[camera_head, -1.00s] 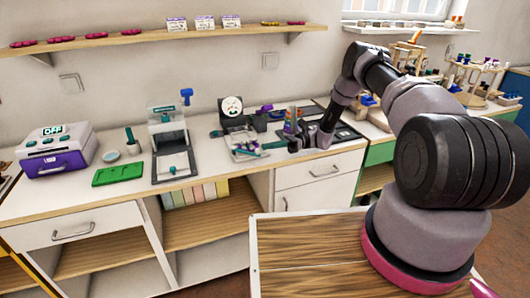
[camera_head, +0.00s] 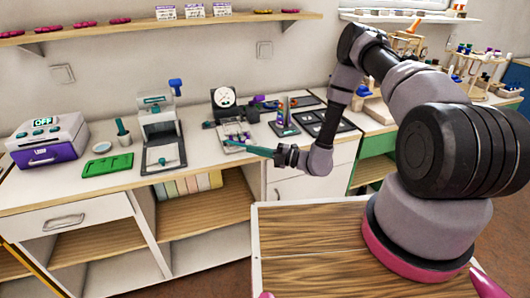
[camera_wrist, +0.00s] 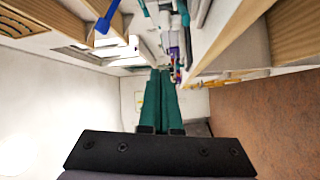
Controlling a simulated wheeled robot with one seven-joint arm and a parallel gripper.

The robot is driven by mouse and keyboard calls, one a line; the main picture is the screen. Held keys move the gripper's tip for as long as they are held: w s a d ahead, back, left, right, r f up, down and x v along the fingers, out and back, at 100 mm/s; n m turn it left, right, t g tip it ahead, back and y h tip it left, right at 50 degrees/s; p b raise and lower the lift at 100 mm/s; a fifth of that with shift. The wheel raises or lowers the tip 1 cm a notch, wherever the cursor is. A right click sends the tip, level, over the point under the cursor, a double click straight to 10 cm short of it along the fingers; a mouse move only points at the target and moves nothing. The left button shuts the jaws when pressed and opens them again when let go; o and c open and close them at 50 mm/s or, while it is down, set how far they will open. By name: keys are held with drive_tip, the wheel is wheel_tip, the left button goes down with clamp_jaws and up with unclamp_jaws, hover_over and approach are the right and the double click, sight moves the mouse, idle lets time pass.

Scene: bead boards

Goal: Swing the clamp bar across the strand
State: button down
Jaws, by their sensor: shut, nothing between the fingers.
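My gripper (camera_head: 250,149) is shut and empty. Its teal fingers point left over the counter's front edge, just in front of a light bead board (camera_head: 234,137). The fingers also show in the wrist view (camera_wrist: 160,75), closed together. The board carries small teal and dark parts, but I cannot tell the clamp bar or the strand apart among them. I cannot tell whether the bar lies across the strand. The fingertips look close to the board's near edge, and contact is not clear.
A white press with a blue handle (camera_head: 176,84) stands left of the board. A round-faced device (camera_head: 223,97) stands behind it. Dark trays (camera_head: 327,122) lie to the right. A green tray (camera_head: 108,164) and a purple-fronted machine (camera_head: 46,143) are further left.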

drive_tip(key=shift+w+a+f, duration=0.1)
drive_tip(key=shift+w+a, duration=0.1)
drive_tip(key=shift+w, duration=0.55)
drive_tip(key=shift+w+a+f, duration=0.1)
drive_tip(key=shift+w+a, duration=0.15)
drive_tip(key=shift+w, duration=0.45)
drive_tip(key=shift+w+a+f, duration=0.1)
drive_tip(key=shift+w+a, duration=0.1)
drive_tip(key=shift+w, duration=0.55)
drive_tip(key=shift+d, duration=0.1)
